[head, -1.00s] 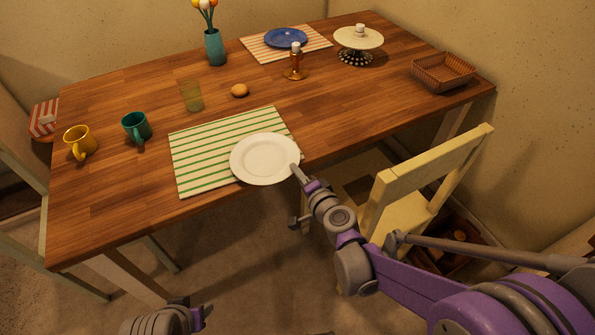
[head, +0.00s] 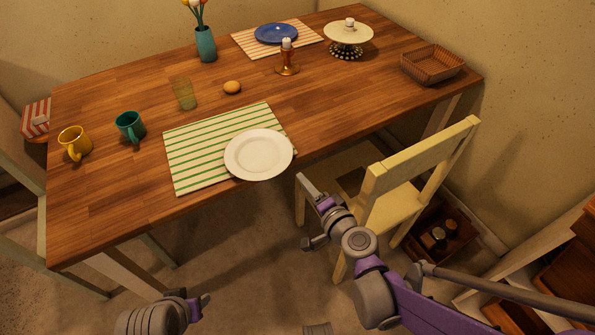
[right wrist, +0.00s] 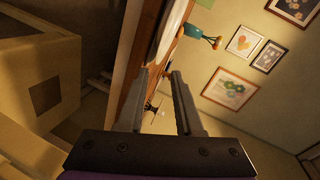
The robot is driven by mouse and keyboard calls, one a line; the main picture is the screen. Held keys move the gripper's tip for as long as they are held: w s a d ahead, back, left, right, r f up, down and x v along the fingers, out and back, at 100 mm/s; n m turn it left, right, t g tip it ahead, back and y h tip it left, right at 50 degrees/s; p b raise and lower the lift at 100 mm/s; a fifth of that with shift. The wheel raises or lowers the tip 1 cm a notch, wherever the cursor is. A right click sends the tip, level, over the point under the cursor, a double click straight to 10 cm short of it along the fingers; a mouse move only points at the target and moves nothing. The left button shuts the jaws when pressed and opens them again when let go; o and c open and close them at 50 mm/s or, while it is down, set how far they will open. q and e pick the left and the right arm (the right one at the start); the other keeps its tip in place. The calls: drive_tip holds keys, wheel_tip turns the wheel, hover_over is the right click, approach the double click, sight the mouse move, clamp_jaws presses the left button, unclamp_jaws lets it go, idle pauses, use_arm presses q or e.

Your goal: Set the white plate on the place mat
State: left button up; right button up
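The white plate (head: 259,154) lies on the near right part of the green-striped place mat (head: 196,150), and its right side reaches past the mat toward the table's front edge. My right gripper (head: 308,212) is off the table, to the right of and nearer than the plate, apart from it. In the right wrist view its two fingers (right wrist: 159,103) stand apart with nothing between them. My left gripper (head: 198,308) is low at the bottom, away from the table; its fingers are too small to judge.
A cream chair (head: 415,178) stands close to my right arm at the table's front. A glass (head: 184,93), a bread roll (head: 232,87), a teal mug (head: 130,127) and a yellow mug (head: 75,142) stand beyond or left of the mat. A candle holder (head: 287,62) stands farther back.

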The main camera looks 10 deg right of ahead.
drive_tip(key=s+a+f+n+g, duration=0.2)
drive_tip(key=s+n+g, duration=0.3)
drive_tip(key=s+n, duration=0.45)
drive_tip(key=s+d+f+n+g+h, duration=0.2)
drive_tip(key=s+d+f+g+h, duration=0.1)
drive_tip(key=s+d, duration=0.5)
drive_tip(key=s+g+h, duration=0.1)
drive_tip(key=s, duration=0.2)
drive_tip(key=shift+g, duration=0.3)
drive_tip(key=shift+s+r+p, duration=0.1)
drive_tip(key=shift+r+p, duration=0.05)
drive_tip(key=shift+p, duration=0.15)
